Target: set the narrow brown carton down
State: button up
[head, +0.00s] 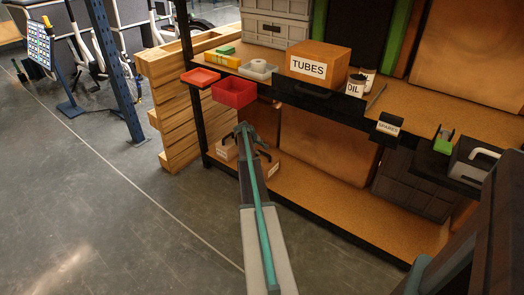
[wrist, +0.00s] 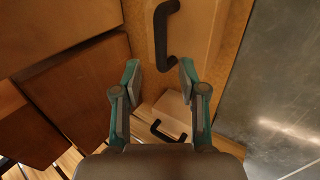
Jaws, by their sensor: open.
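Two light brown cartons stand on the lower shelf in the head view, one left of my gripper (head: 246,132) and one right of it. The left carton (head: 226,151) and right carton (head: 272,168) both show white labels and are partly hidden by my arm. In the wrist view my gripper (wrist: 158,75) is open, with nothing between the fingertips. A small carton (wrist: 174,106) with a black handle lies beyond and between the fingers. A larger carton (wrist: 200,30) with a black handle is above the fingertips. I cannot tell which is the narrow one.
The lower shelf (head: 330,205) has bare board right of the cartons. A red bin (head: 234,92) and a TUBES box (head: 318,64) are on the upper level. Large brown boxes (wrist: 80,85) fill the wrist view's left; grey floor (wrist: 285,90) is at right.

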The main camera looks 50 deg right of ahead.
jog(key=shift+v, duration=1.7)
